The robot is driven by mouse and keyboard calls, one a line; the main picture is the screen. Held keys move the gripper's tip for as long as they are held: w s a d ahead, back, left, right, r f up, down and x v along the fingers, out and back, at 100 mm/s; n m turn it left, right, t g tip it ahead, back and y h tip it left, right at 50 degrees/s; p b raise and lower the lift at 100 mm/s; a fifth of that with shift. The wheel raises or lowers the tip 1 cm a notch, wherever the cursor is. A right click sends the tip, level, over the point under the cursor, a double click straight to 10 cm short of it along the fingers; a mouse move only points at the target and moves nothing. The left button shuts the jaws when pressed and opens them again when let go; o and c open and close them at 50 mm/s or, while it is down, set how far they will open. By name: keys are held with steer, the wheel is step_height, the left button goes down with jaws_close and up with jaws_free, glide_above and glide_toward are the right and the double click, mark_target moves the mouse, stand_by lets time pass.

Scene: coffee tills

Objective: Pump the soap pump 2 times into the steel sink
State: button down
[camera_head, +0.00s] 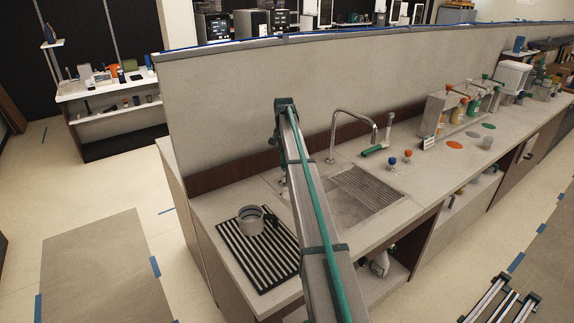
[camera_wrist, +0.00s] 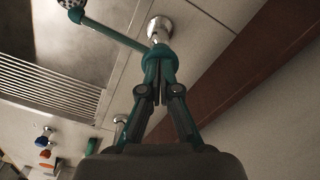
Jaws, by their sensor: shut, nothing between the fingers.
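The soap pump (camera_wrist: 159,31) shows in the wrist view as a chrome base on the counter with a teal head and a long teal spout reaching left over the steel sink (camera_wrist: 75,38). My gripper (camera_wrist: 157,66) is shut and empty, its fingertips right at the pump head. I cannot tell whether they touch it or how far the head is pressed. In the head view my arm crosses in front and hides my gripper and most of the pump. The steel sink (camera_head: 345,208) with its ribbed part lies right of my arm.
A chrome faucet (camera_head: 361,115) arches behind the sink, near a green item (camera_head: 374,150) and a red and a blue knob (camera_head: 408,154). A black ribbed mat (camera_head: 236,258) with a grey mug (camera_head: 250,219) lies left of my arm. A wall panel (camera_head: 230,95) stands behind the counter.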

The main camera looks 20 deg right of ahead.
steer(key=shift+r+p, duration=1.2)
steer(key=shift+r, duration=1.7)
steer(key=shift+f, duration=0.3)
steer(key=shift+f+b, duration=0.85)
steer(key=shift+f, duration=1.8)
steer(key=shift+r+p, duration=1.2)
steer(key=shift+r, duration=1.75)
steer(key=shift+r+p, duration=1.25)
steer(key=shift+r, duration=1.75)
